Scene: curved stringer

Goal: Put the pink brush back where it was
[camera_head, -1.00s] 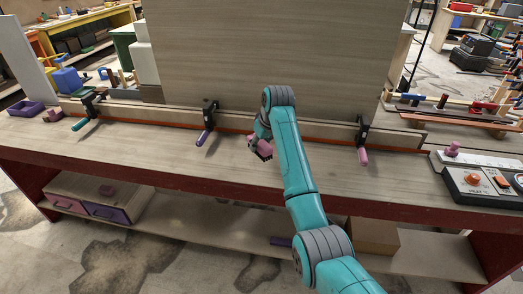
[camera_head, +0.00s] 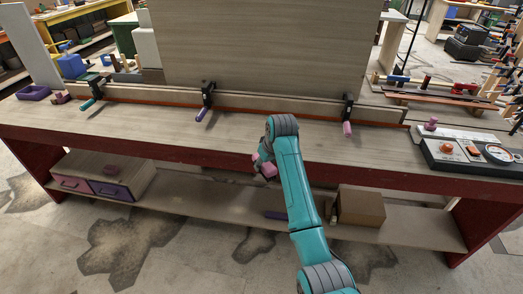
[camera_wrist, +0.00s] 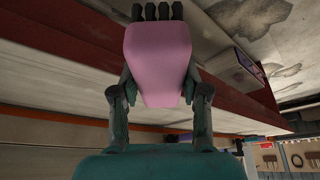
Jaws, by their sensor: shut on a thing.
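The pink brush (camera_wrist: 160,60) fills the middle of the wrist view, with dark bristles at its top end. My gripper (camera_wrist: 160,85) is shut on its pink body, one finger at each side. In the head view the brush (camera_head: 265,169) shows as a small pink patch by my gripper (camera_head: 262,162), partly hidden by my arm. There the gripper appears over the front edge of the workbench (camera_head: 160,132); its height above it is hard to tell.
Clamps with teal (camera_head: 87,104), purple (camera_head: 202,115) and pink (camera_head: 347,129) handles line the bench's back rail. A purple tray (camera_head: 33,93) and small pink block (camera_head: 60,97) sit left. A control panel (camera_head: 465,150) stands right. A cardboard box (camera_head: 360,208) is on the lower shelf.

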